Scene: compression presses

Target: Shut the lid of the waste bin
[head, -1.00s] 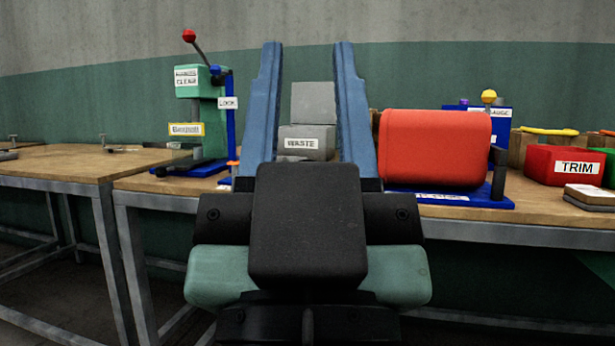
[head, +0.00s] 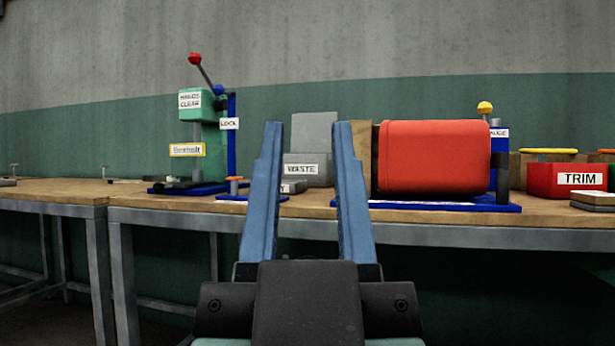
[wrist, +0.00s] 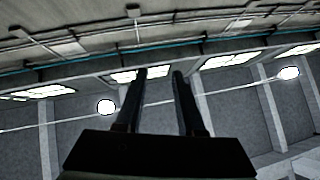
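The waste bin (head: 308,170) is a grey box with a white WASTE label, standing toward the back of the workbench between the green press and the red block. Its grey lid (head: 314,132) stands upright behind it, open. My gripper (head: 307,128) is in front of the bench with its two blue fingers pointing up. The fingers are apart with nothing between them, and the bin shows through the gap from behind. In the wrist view my gripper (wrist: 160,72) shows dark fingers apart against the ceiling. The bin is not in the wrist view.
A green press (head: 203,135) with a red-knobbed lever stands left of the bin. A large red block (head: 433,157) on a blue base stands close on the right. A red TRIM box (head: 566,180) is farther right. The bench front edge (head: 170,216) lies ahead of me.

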